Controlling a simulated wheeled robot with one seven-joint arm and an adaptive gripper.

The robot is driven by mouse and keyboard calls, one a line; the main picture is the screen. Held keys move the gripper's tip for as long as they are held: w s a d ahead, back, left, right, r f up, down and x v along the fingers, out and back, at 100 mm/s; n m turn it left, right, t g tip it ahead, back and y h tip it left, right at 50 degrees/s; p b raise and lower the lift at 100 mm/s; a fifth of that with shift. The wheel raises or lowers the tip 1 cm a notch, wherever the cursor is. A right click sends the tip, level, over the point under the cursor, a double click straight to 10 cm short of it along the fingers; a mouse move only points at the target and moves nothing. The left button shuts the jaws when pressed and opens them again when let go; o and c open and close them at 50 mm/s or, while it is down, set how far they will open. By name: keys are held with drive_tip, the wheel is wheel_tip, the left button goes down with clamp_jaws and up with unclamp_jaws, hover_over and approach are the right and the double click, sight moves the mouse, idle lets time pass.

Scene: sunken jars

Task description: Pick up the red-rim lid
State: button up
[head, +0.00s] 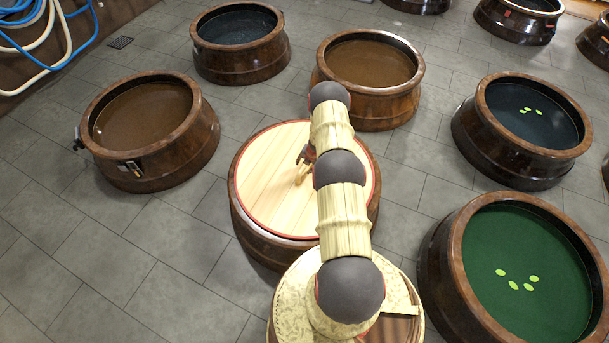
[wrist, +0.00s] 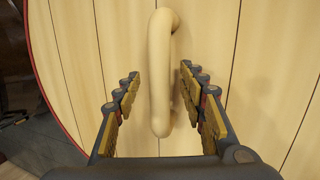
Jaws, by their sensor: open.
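The red-rim lid (head: 265,187) is a round pale wooden disc with a thin red edge. It lies on top of a brown jar (head: 262,245) in the middle of the head view. My arm hides part of its right side. In the wrist view the lid (wrist: 255,60) fills most of the picture, with its red rim at the left. Its pale bar handle (wrist: 159,75) stands between the two fingers of my gripper (wrist: 160,88). The gripper is open, with a gap on each side of the handle. In the head view my gripper (head: 305,160) is small and partly hidden by my arm.
Open jars stand around the lidded one: brown-filled ones at left (head: 205,125) and behind (head: 417,98), a dark one (head: 287,62) at the back, and dark (head: 583,146) and green-filled (head: 530,280) ones at right. Hoses (head: 45,45) hang at upper left. Tiled floor (head: 130,250) is clear at lower left.

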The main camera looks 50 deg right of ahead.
drive_tip(key=shift+f, duration=0.1)
drive_tip(key=shift+c, duration=1)
drive_tip(key=c, duration=0.7)
clamp_jaws()
drive_tip(key=shift+w+d, duration=0.15)
drive_tip(key=shift+w, duration=0.05)
